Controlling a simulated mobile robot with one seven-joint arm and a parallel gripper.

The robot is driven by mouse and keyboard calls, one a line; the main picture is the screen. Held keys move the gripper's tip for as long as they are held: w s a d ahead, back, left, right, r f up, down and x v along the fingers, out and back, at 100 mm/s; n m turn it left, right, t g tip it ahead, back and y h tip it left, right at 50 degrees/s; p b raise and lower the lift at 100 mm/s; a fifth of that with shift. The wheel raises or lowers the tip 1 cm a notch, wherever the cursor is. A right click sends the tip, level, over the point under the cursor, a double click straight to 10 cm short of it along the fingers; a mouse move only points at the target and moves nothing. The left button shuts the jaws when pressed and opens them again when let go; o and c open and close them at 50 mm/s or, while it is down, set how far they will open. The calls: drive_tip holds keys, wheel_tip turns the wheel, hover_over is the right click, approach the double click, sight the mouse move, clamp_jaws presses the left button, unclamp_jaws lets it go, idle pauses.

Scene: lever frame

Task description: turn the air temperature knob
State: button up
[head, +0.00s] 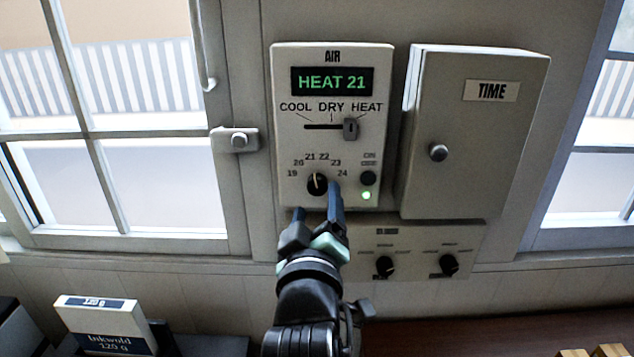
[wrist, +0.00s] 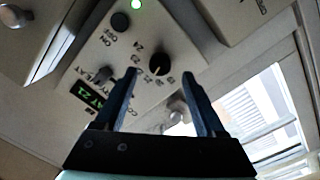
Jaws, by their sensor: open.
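The air temperature knob (head: 317,184) is a black round dial with a pale pointer line, low on the white AIR panel (head: 290,150). Numbers 19 to 24 arc above it, and the pointer is near 21. The display (head: 332,81) reads HEAT 21. The mode slider (head: 350,129) sits at the right, under HEAT. My gripper (head: 317,200) is open at the knob's lower edge in the head view. In the wrist view the knob (wrist: 159,64) shows beyond and between the two fingers of my gripper (wrist: 160,85). I cannot tell whether they touch it.
A black on/off button (head: 368,178) with a lit green lamp is right of the knob. A grey TIME box (head: 470,135) juts out at the right. A lower panel (head: 420,245) has two more black knobs. A window (head: 110,120) is at the left.

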sight(318, 188)
drive_tip(key=shift+w+d+p, duration=0.1)
drive_tip(key=shift+w+p, duration=0.45)
drive_tip(key=shift+w, duration=1.65)
drive_tip(key=shift+c, duration=0.4)
clamp_jaws()
